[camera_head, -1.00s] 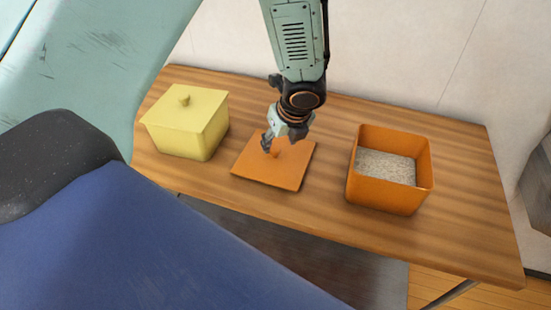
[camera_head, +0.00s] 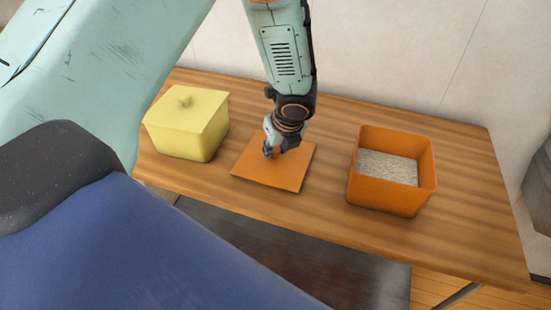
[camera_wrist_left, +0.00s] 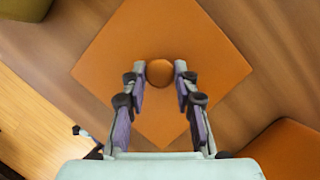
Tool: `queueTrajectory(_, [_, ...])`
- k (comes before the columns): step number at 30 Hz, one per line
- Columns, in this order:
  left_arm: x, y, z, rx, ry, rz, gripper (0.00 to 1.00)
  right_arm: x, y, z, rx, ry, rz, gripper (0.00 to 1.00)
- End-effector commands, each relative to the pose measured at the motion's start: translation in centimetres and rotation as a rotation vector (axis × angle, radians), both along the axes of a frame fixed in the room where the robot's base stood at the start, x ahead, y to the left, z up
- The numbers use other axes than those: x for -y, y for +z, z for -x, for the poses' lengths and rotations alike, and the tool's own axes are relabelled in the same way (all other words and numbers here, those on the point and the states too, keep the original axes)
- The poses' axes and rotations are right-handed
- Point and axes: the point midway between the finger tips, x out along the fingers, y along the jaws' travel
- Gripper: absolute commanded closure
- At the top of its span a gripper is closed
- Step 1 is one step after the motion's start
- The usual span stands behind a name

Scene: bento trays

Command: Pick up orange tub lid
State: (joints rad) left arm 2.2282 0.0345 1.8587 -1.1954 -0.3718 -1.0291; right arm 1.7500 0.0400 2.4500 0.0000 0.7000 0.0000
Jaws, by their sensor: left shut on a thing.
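The orange tub lid (camera_head: 285,174) is a flat square with a small round knob, lying on the table between the two tubs. It fills the middle of the left wrist view (camera_wrist_left: 165,35), with its knob (camera_wrist_left: 160,72) between the fingers. My left gripper (camera_head: 271,153) is over the lid from above, shut on the knob. The open orange tub (camera_head: 390,200) stands to the right of the lid and holds a pale grainy filling. My right gripper is not in view.
A yellow tub with its lid on (camera_head: 187,130) stands to the left of the orange lid. The wooden table (camera_head: 455,220) has clear room around the orange tub. A pale wall (camera_head: 400,60) rises behind the table.

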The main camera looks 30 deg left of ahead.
Motion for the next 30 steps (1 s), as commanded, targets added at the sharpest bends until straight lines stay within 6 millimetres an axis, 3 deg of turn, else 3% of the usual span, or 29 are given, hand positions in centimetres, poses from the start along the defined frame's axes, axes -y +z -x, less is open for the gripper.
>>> queueTrajectory(8, [0.0, 0.0, 0.0, 0.000, 0.000, 0.000, 1.00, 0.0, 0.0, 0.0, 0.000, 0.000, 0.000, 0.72])
queueTrajectory(17, [0.0, 0.2, 0.0, -0.001, 0.000, 0.001, 1.00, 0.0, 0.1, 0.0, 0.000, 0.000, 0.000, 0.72])
queueTrajectory(30, [0.0, 8.0, 0.0, 0.002, 0.000, 0.000, 1.00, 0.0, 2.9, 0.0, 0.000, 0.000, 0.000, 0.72])
